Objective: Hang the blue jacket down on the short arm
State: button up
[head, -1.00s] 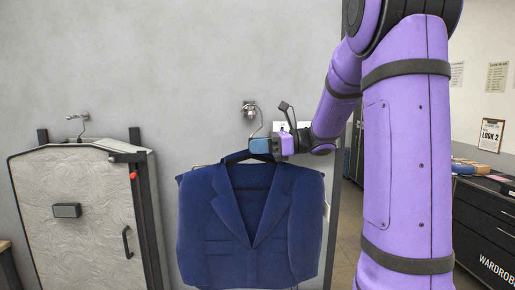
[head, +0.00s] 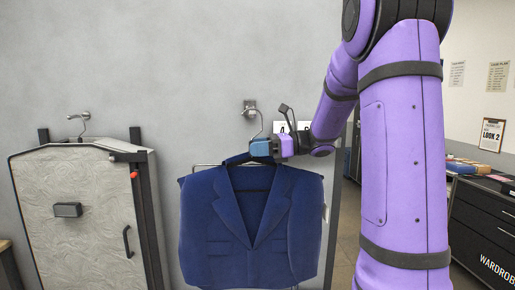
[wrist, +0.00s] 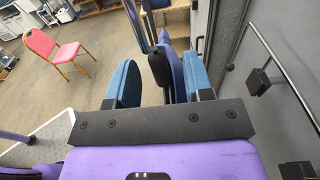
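The blue jacket (head: 210,235) hangs upright on a dark hanger in front of the grey wall in the head view. The hanger's thin wire hook (head: 260,126) rises to the small metal wall hook (head: 249,108); I cannot tell whether they touch. My gripper (head: 268,148) is at the hanger's neck, just above the collar. In the wrist view my gripper (wrist: 160,82) has its blue pads apart, with a dark hanger part (wrist: 158,67) and a strip of jacket (wrist: 179,75) between them. A gap shows beside the left pad. The jacket's back is hidden.
A metal rail (head: 207,165) shows behind the jacket's shoulder. A grey cabinet (head: 75,220) stands left, with another wall hook (head: 84,115) above it. A black counter (head: 485,225) is at right. A red chair (wrist: 60,50) stands on open floor in the wrist view.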

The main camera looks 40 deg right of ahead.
jog(key=v, duration=1)
jog(key=shift+s+d, duration=0.25)
jog(key=shift+d, duration=0.1)
jog(key=s+a+f+n+g+h, duration=0.1)
jog(key=s+a+n+g+h, duration=0.2)
jog(key=a, duration=0.5)
jog(key=s+a+f+n+g+h, duration=0.1)
jog(key=s+a+n+g, duration=0.2)
jog(key=a+n, duration=0.35)
jog(key=s+a+f+n+t+h, duration=0.1)
jog(key=s+a+f+n+h, duration=0.1)
jog(key=s+a+n+h, duration=0.2)
jog(key=s+a+f+n+h, duration=0.2)
jog(key=s+a+n+h, duration=0.2)
jog(key=s+n, duration=0.5)
jog(key=shift+s+a+n+t+h, duration=0.15)
jog(key=shift+s+n+t+h, duration=0.25)
jog(key=shift+n+h, duration=0.7)
